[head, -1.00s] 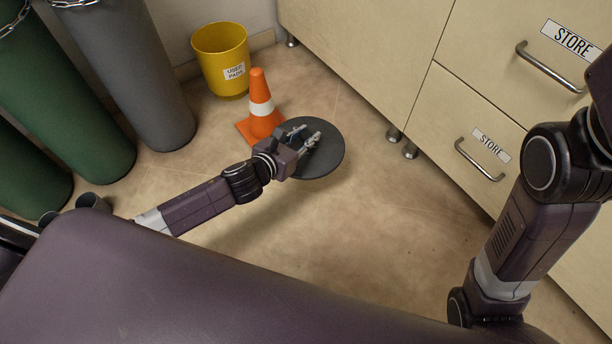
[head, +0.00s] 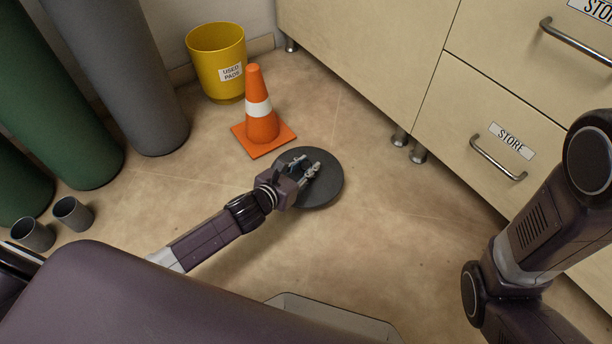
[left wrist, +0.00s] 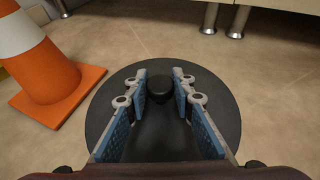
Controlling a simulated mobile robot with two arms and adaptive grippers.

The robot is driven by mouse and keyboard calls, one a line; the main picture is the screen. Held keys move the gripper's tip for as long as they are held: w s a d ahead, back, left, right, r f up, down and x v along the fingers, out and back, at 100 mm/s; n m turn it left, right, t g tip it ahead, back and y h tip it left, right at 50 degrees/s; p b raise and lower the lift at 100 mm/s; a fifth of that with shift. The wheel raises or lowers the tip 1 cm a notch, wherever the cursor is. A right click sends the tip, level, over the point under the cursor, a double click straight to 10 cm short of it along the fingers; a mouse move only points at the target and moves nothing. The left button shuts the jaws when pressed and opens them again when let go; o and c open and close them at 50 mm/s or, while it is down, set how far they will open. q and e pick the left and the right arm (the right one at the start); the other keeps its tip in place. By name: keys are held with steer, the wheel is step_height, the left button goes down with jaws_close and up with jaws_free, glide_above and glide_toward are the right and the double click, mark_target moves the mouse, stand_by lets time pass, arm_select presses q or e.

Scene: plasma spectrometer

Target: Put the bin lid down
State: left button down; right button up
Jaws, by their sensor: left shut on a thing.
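The bin lid (head: 329,187) is a flat, round, dark grey disc with a black knob (left wrist: 186,80), low over the floor or on it, just in front of the orange cone. I cannot tell for sure whether it touches the floor. My left gripper (head: 309,167) is above the lid, its fingers closed in on the knob from both sides. In the left wrist view the lid (left wrist: 222,105) spreads out under the blue-padded fingers (left wrist: 163,88). The yellow bin (head: 217,62), labelled USED PADS, stands open behind the cone. My right gripper is out of view; only its arm shows.
The orange cone (head: 262,120) stands close behind the lid, its base near the rim. Beige cabinets (head: 455,130) with metal feet are to the right. Gas cylinders (head: 135,80) and two grey cups (head: 72,214) are at left. Floor (head: 400,225) right of the lid is clear.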

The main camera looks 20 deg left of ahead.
arm_select(q)
step_height(320, 180, down, 4)
steer(key=shift+r+b, duration=0.2)
steer(key=shift+b, duration=1)
steer(key=shift+r, duration=0.1)
steer(key=c, duration=2.1)
jaws_free()
steer(key=shift+f, duration=0.2)
steer(key=o, duration=0.4)
steer(key=shift+o, duration=0.2)
